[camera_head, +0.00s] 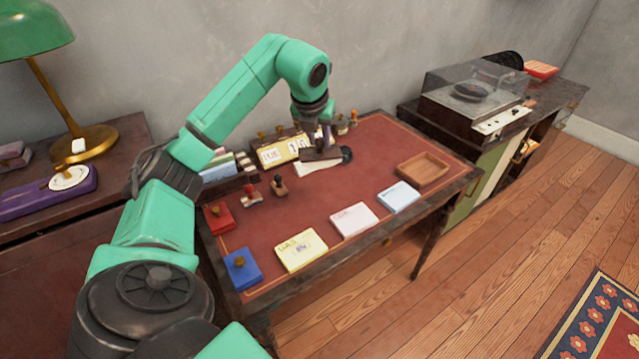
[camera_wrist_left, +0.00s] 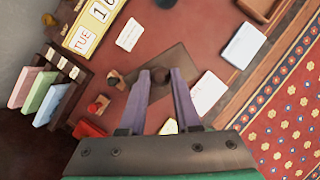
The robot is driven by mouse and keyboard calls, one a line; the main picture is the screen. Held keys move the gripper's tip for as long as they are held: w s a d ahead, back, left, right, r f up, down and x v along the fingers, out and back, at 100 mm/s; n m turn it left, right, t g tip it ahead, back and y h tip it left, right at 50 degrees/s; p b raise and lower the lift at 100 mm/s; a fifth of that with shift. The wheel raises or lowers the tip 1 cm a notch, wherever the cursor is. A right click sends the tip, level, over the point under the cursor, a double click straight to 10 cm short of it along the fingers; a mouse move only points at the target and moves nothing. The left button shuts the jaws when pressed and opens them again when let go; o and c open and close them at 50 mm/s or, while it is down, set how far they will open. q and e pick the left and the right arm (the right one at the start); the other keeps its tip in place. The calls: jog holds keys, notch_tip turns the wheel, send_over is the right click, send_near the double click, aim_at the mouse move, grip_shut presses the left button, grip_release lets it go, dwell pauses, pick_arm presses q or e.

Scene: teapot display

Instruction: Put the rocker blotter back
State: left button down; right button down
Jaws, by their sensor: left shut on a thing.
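My left gripper (camera_head: 325,143) reaches over the back part of the desk. Its purple fingers (camera_wrist_left: 160,78) are shut on the knob of the rocker blotter (camera_wrist_left: 182,62), a flat dark brown piece. In the head view the blotter (camera_head: 318,154) shows just below the fingers, close to a white paper slip (camera_head: 317,168). I cannot tell whether the blotter touches the desk or is held above it. The fingers hide part of its knob. My right gripper is not in view.
The red-topped desk (camera_head: 330,203) holds stamps (camera_head: 280,187), a date calendar (camera_head: 283,150) behind, cards (camera_head: 354,218) along the front and a wooden tray (camera_head: 423,167) at right. Mid-desk is clear.

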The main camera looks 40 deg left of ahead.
pick_arm(q)
notch_tip(320, 180, down, 13)
jog(key=shift+r, duration=0.1)
jog(key=shift+f, duration=0.2)
jog(key=c, duration=0.6)
grip_release()
jog(key=shift+r, duration=0.1)
jog(key=shift+r, duration=0.25)
jog(key=v, duration=1.1)
jog(key=shift+s+d+r+b, duration=0.1)
jog(key=shift+s+r+b, duration=0.05)
jog(key=shift+r+b, duration=0.15)
jog(key=shift+f, duration=0.15)
